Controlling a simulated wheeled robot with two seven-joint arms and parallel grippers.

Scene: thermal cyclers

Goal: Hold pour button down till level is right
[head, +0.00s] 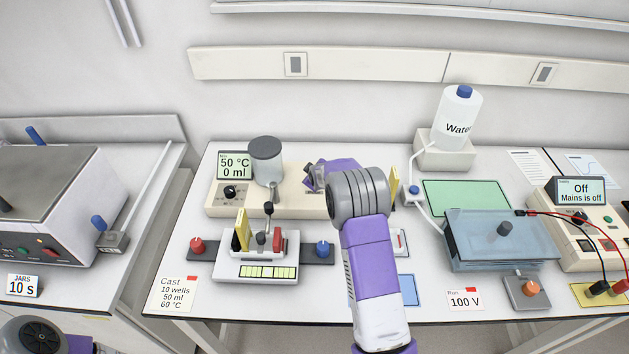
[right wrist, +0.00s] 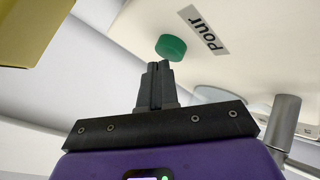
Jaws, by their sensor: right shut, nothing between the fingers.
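The green pour button (right wrist: 171,47) is on a cream panel beside the "Pour" label (right wrist: 208,30) in the right wrist view. My right gripper (right wrist: 157,68) is shut and empty, its tips at the button's near edge; I cannot tell whether they touch. In the head view my wrist is in front of the dispenser (head: 290,202), and the button is hidden. The dispenser's display (head: 235,166) reads 50 °C and 0 ml. A grey vessel (head: 266,160) stands on it, above the casting tray (head: 257,268). My left gripper is out of view.
A card (head: 175,294) reads Cast, 10 wells, 50 ml, 60 °C. A knob (head: 230,192) sits below the display. Yellow combs (head: 242,229), a water bottle (head: 457,115), a blue tank (head: 500,240) and a power supply (head: 582,225) with cables share the bench.

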